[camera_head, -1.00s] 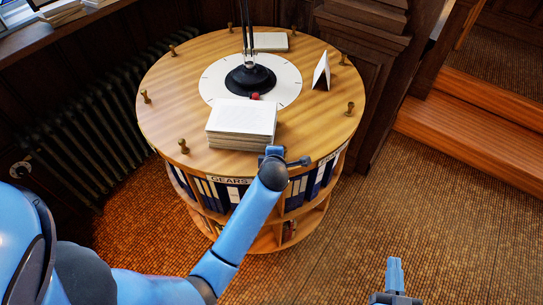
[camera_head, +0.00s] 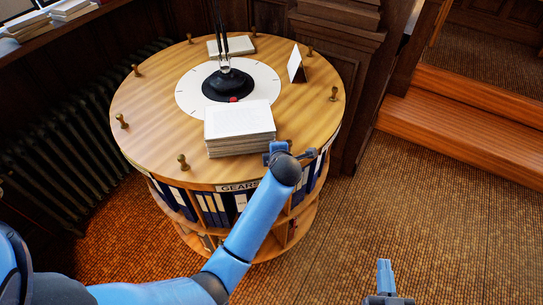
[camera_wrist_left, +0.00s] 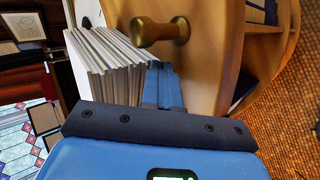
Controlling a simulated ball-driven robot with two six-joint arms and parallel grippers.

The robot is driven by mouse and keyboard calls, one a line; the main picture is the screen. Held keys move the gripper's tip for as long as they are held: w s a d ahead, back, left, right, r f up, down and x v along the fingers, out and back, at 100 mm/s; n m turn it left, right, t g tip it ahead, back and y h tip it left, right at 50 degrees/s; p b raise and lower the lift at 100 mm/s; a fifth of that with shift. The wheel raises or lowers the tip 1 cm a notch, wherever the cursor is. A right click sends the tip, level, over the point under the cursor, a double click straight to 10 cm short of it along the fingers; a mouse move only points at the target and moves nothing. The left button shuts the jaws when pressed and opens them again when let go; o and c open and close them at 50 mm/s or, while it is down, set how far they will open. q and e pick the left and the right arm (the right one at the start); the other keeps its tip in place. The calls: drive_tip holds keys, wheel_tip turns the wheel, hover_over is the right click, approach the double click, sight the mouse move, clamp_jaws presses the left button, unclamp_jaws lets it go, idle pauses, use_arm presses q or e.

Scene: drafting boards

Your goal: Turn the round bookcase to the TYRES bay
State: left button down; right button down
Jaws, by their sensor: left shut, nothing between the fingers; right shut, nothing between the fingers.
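The round bookcase (camera_head: 140,140) has a light wooden top with brass knobs round its rim and shelves of blue binders below. A GEARS label (camera_head: 237,187) faces the front; I cannot read TYRES anywhere. My left gripper (camera_head: 278,150) is shut and empty at the front right rim, beside the paper stack (camera_head: 238,122). In the left wrist view, its closed fingers (camera_wrist_left: 161,85) are close beside a brass knob (camera_wrist_left: 160,31); contact is unclear. The head view hides that knob behind the gripper. My right gripper (camera_head: 385,275) is shut and empty, over the floor at lower right.
A black lamp (camera_head: 227,85) stands on a white dial (camera_head: 265,85) at the top's middle. A folded white card (camera_head: 296,63) stands at the right. A radiator (camera_head: 60,150) is behind on the left, wooden steps (camera_head: 460,130) at right. The floor (camera_head: 400,220) right of the bookcase is clear.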

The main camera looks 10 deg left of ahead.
use_arm(q)
drive_tip(key=shift+s+a, duration=0.1)
drive_tip(key=shift+a, duration=0.1)
drive_tip(key=shift+d, duration=0.1)
drive_tip(key=shift+r, duration=0.1)
drive_tip(key=shift+s+a+r+p, duration=0.4)
drive_tip(key=shift+a+r+p, duration=0.1)
drive_tip(key=shift+r+p, duration=2.45)
drive_tip(key=shift+r, duration=1.55)
